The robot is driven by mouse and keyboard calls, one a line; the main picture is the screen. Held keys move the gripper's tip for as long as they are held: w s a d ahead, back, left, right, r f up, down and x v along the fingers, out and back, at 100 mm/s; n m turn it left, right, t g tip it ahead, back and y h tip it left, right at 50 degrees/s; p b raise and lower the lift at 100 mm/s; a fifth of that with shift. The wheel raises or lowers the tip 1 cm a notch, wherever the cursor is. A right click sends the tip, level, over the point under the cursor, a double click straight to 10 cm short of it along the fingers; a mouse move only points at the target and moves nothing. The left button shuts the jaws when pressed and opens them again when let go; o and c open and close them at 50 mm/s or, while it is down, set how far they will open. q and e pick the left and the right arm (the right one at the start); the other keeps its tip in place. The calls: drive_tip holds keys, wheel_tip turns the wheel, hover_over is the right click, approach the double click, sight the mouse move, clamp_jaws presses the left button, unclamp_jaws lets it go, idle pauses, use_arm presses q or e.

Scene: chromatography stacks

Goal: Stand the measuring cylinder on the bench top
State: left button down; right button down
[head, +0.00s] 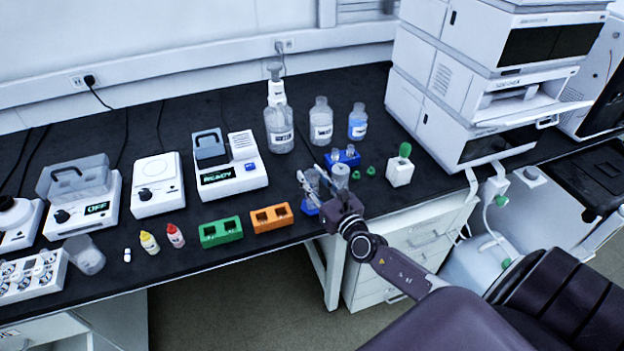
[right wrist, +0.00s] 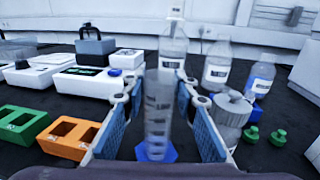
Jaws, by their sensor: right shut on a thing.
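The measuring cylinder (right wrist: 158,112) is clear, with graduation marks and a blue foot. It stands upright between the blue-padded fingers of my right gripper (right wrist: 158,108) in the right wrist view. In the head view its blue foot (head: 310,208) shows near the front edge of the black bench top (head: 235,205), and my right gripper (head: 325,190) is shut on the cylinder. I cannot tell whether the foot touches the bench. My left gripper is not in view.
A grey-capped bottle (right wrist: 232,112) stands close to the right finger. An orange rack (head: 271,218) and a green rack (head: 221,232) are to the left. Larger bottles (head: 321,122) and a small blue rack (head: 342,157) stand behind. The instrument stack (head: 470,85) is at right.

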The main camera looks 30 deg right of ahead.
drive_tip(key=shift+f, duration=0.1)
drive_tip(key=c, duration=1.8)
unclamp_jaws()
drive_tip(key=shift+o, duration=1.3)
drive_tip(key=shift+s+r, duration=0.1)
drive_tip(key=shift+r, duration=0.2)
drive_tip(key=s+a+b, duration=0.1)
drive_tip(key=s+b, duration=0.1)
drive_tip(key=s, duration=1)
